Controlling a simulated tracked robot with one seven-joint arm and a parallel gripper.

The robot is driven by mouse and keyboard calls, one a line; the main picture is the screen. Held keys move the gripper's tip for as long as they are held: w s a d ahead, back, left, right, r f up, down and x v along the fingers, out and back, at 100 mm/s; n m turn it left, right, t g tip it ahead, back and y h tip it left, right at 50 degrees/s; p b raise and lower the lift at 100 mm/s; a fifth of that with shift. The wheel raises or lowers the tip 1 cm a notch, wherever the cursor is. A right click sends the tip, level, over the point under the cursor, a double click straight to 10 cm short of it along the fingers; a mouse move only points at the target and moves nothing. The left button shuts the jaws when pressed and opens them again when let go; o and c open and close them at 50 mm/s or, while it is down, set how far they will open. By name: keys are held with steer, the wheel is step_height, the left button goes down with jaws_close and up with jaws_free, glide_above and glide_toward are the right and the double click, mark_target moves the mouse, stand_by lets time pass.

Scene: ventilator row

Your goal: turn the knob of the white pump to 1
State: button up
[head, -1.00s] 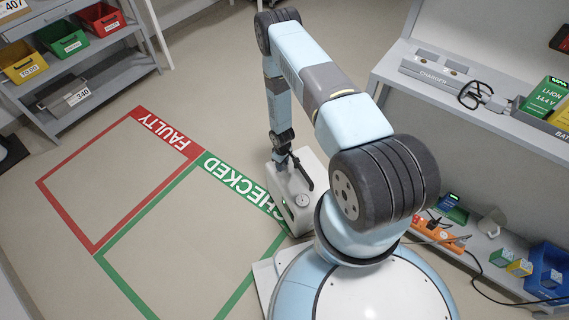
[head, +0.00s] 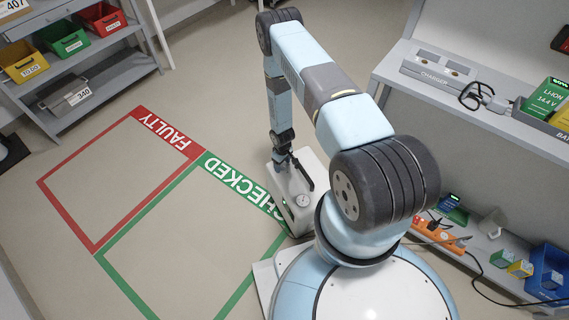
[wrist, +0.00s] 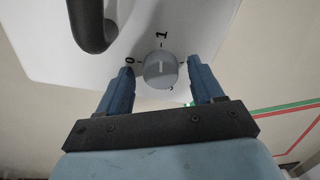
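The white pump (head: 312,222) stands on the floor beside the green CHECKED outline in the head view, with a dark handle and a round dial on top. In the wrist view its white top (wrist: 205,25) carries a round grey knob (wrist: 161,72). A 0 is printed left of the knob and a 1 above it; another mark below is mostly hidden. The knob has a short pale line, which looks roughly crosswise; its exact pointing is unclear. My gripper (wrist: 160,68) is open, one blue finger on each side of the knob, with gaps showing.
The pump's dark handle (wrist: 92,28) rises close to the knob at upper left. The red FAULTY outline (head: 68,215) and green outline (head: 150,218) enclose bare floor. A shelf with bins (head: 65,38) stands back left; a bench with a charger (head: 440,68) stands right.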

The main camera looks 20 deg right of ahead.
mark_target(283, 164)
steer(key=shift+s, duration=0.1)
step_height(283, 164, up, 14)
steer(key=shift+f, duration=0.15)
stand_by(0.6)
stand_by(0.5)
